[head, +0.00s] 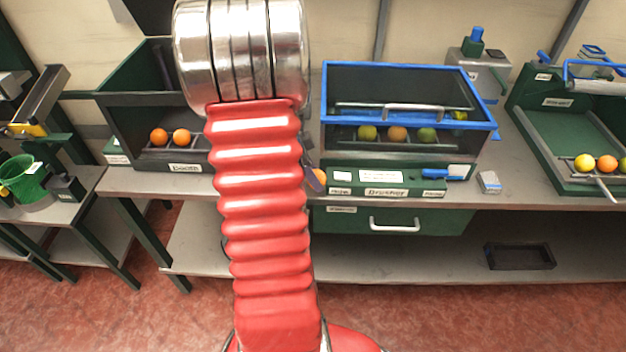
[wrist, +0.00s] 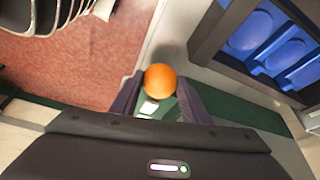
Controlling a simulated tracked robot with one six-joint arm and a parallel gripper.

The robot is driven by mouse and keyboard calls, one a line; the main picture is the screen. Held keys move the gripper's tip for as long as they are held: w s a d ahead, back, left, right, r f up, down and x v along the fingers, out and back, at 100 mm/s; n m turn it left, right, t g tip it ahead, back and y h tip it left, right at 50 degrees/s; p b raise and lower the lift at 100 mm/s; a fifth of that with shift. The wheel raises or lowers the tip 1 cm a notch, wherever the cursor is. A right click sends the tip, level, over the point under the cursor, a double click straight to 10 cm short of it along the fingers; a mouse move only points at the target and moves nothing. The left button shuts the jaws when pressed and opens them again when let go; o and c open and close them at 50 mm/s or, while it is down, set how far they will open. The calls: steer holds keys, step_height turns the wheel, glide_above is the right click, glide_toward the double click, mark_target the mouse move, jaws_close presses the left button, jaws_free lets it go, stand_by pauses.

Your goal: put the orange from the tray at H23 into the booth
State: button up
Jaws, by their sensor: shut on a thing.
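My gripper (wrist: 160,90) is shut on an orange (wrist: 160,77), which sits between its two dark fingertips in the wrist view. In the head view my arm hides most of the gripper; a bit of the held orange (head: 319,177) and one dark finger show just right of the arm, at the bench's front edge. The booth (head: 118,130) is a dark, open-fronted green box left of my arm, with a label reading like "Booth". Two oranges (head: 158,137) (head: 181,137) lie inside it. I cannot make out a tray marked H23.
A blue-rimmed clear-lidded case (head: 410,68) with several fruits stands right of my arm. A green tray (head: 560,130) with fruits is at far right. A drawer (head: 390,221) hangs under the bench. In the wrist view, a rack with blue cups (wrist: 250,30) is at upper right.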

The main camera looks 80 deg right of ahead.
step_height(320, 180, up, 26)
stand_by(0.3)
steer(key=shift+s, duration=0.15)
stand_by(0.5)
